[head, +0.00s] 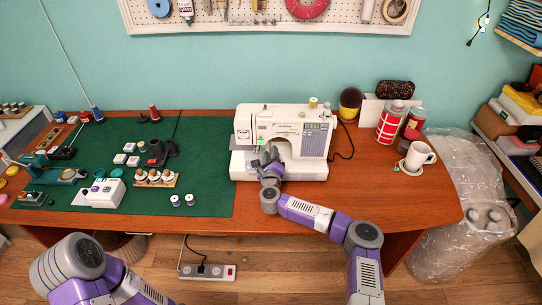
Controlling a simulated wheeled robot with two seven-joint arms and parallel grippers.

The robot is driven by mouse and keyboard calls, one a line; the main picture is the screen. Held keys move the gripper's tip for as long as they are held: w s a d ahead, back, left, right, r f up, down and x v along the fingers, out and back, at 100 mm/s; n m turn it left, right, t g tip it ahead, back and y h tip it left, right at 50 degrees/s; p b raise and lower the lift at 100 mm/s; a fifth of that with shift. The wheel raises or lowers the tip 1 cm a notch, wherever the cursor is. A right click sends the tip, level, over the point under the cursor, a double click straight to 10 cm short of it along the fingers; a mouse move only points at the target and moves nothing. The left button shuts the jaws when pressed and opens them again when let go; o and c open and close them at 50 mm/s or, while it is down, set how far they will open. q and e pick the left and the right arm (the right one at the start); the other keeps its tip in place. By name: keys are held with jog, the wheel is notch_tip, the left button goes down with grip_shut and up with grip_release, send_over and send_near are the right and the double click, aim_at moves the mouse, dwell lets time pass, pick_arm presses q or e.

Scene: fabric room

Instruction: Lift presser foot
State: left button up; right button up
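A white sewing machine (316,150) stands on the wooden table, right of the green mat. My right gripper (264,155) is at the left part of the machine, in front of its needle area. The gripper covers the presser foot and needle, so I cannot see the foot or its lever. The fingers look spread apart, but whether they touch the machine is too small to tell. My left arm shows at the lower left, and its gripper is not visible.
The green mat (215,190) holds thread spools, a white box (105,193) and small tools. A white mug (419,155) and red-striped cans (390,122) stand right of the machine. The table (380,200) is clear at its front right. A power strip (207,271) lies on the floor.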

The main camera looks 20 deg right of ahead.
grip_shut()
jog(key=shift+r, duration=0.1)
jog(key=n+p, duration=0.1)
jog(key=r+n, duration=0.1)
jog(key=n+p, duration=0.1)
jog(key=n, duration=0.1)
jog(key=shift+s+d+r+p, duration=0.1)
jog(key=shift+d+r+p, duration=0.2)
jog(key=shift+d, duration=0.1)
jog(key=n, duration=0.2)
jog(key=shift+r+n+p, duration=0.3)
jog(key=shift+r+p, duration=0.1)
jog(key=shift+d+r+n+p, duration=0.1)
jog(key=shift+r+n+p, duration=0.2)
jog(key=shift+n, duration=0.8)
jog(key=shift+o, duration=0.2)
grip_release()
